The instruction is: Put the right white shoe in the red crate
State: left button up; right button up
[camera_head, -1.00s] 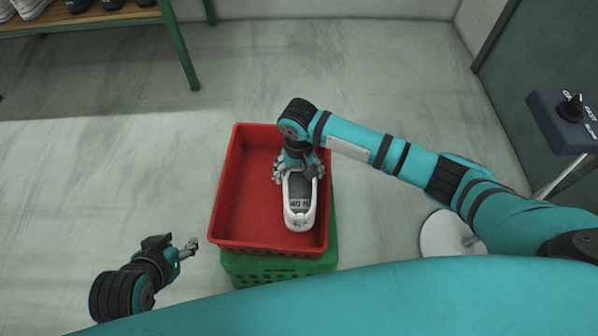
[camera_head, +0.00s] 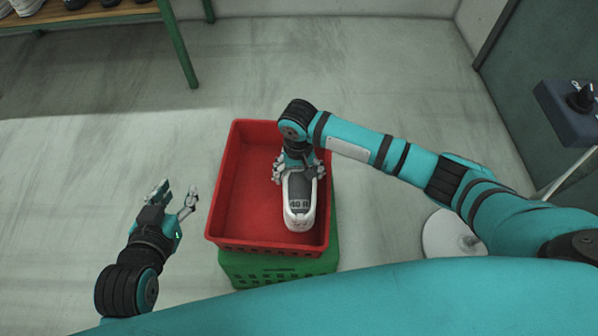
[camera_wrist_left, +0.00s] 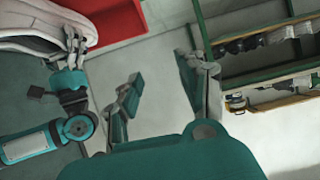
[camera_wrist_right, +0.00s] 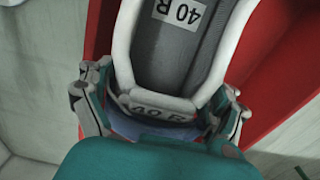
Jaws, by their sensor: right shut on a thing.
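The white shoe (camera_head: 300,214), with a grey inside and a "40 R" label, is over the right part of the red crate (camera_head: 243,190). My right gripper (camera_head: 299,174) is shut on the shoe's far end. The right wrist view shows its fingers (camera_wrist_right: 158,108) on both sides of the shoe (camera_wrist_right: 190,50). I cannot tell whether the shoe touches the crate floor. My left gripper (camera_head: 176,200) is open and empty, left of the crate. The left wrist view also shows its parted fingers (camera_wrist_left: 165,90), with the shoe (camera_wrist_left: 40,28) at upper left.
The red crate sits on a green crate (camera_head: 280,268). A green-framed shoe rack (camera_head: 178,50) stands at the upper left. A control box with a joystick (camera_head: 572,112) stands on a pole at the right. The floor left of the crates is clear.

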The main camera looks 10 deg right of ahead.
aim_at(299, 183)
notch_tip(299, 183, down, 4)
jog(key=shift+r, duration=0.2)
pick_arm(q)
jog(key=shift+w+d+r+t+h+b, duration=0.2)
jog(key=shift+w+r+t, duration=0.2)
jog(key=shift+r, duration=0.25)
jog(key=shift+w+d+r+t+h+b, duration=0.15)
jog(key=shift+w+r+t, duration=0.25)
jog(key=shift+r, duration=0.25)
jog(key=shift+w+d+r+t+h+b, duration=0.2)
jog(key=shift+w+r+t, duration=0.1)
jog(key=shift+r+t, duration=0.3)
pick_arm(e)
jog(key=shift+f, duration=1.05)
jog(key=o, duration=1.2)
notch_tip(299, 183, up, 12)
jog(key=shift+r, duration=0.1)
